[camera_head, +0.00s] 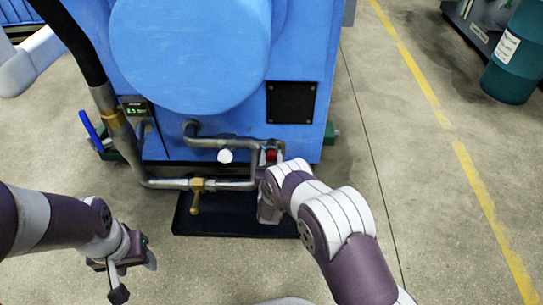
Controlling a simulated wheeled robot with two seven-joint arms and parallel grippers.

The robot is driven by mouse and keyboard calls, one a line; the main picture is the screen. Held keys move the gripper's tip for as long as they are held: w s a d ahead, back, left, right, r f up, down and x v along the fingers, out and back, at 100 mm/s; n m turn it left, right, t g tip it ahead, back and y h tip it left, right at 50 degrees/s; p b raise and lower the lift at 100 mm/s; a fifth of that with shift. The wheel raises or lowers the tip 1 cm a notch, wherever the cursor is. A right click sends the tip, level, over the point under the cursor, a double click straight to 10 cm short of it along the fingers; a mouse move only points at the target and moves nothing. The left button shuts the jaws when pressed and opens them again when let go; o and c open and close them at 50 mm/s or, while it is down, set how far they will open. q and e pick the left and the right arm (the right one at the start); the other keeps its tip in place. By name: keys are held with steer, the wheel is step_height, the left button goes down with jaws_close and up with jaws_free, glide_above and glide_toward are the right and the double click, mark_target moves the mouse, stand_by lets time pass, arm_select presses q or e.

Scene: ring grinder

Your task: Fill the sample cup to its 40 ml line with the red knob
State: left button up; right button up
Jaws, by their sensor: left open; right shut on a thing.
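The red knob (271,156) shows on the pipework at the front of the blue machine, just above my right wrist. My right gripper (267,212) is mostly hidden by my own arm, in front of the pipes and over the dark tray. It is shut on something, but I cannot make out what. I cannot make out the sample cup or its 40 ml line. My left gripper (133,274) is open and empty over the floor at the lower left, apart from the machine.
The blue machine (300,50) fills the top middle. Metal pipes (225,184) with a white knob (226,156) and a brass valve (196,195) stick out above the black tray (222,226). A blue lever (90,130) is at left. Floor at right is clear up to a teal drum (515,75).

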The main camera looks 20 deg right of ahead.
steer(key=shift+f+n, duration=0.1)
steer(key=shift+n, duration=0.9)
steer(key=o, duration=1.1)
steer(key=shift+c, duration=0.2)
